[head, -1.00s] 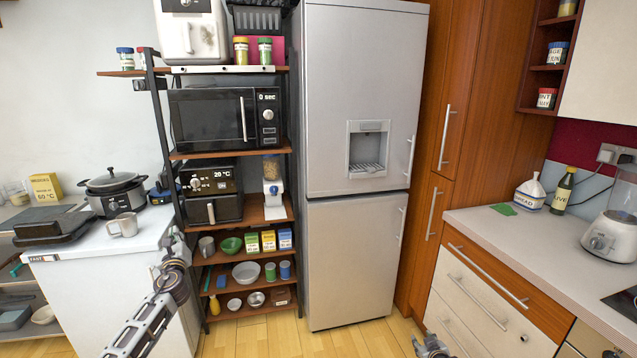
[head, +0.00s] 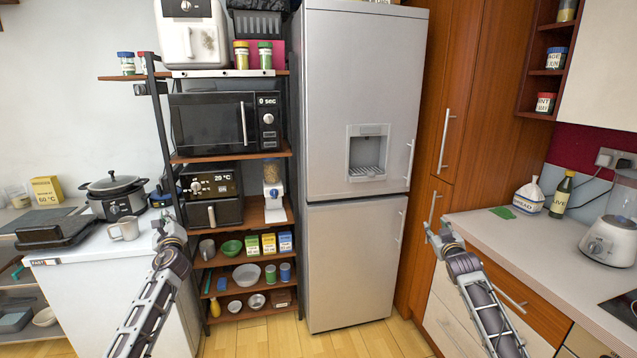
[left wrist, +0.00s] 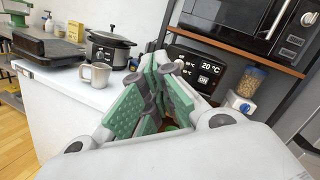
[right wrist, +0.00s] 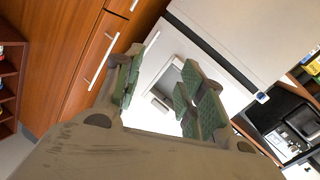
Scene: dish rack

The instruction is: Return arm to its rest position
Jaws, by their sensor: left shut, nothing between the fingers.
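My left gripper (head: 166,226) is raised beside the white counter, in front of the shelf's left post in the head view. In the left wrist view its green-padded fingers (left wrist: 160,75) meet at the tips, with nothing seen between them. My right gripper (head: 438,232) is raised in front of the wooden cabinet, left of the right counter's edge. In the right wrist view its fingers (right wrist: 165,85) stand apart with an empty gap, and the fridge shows behind them. Both arms reach up from the bottom of the head view.
A grey mug (head: 124,227) and a slow cooker (head: 115,196) stand on the white counter (head: 90,248). The open shelf holds a microwave (head: 225,120) and bowls. The fridge (head: 350,250) stands centrally. The right counter (head: 520,230) carries a blender (head: 612,235). Floor between the arms is clear.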

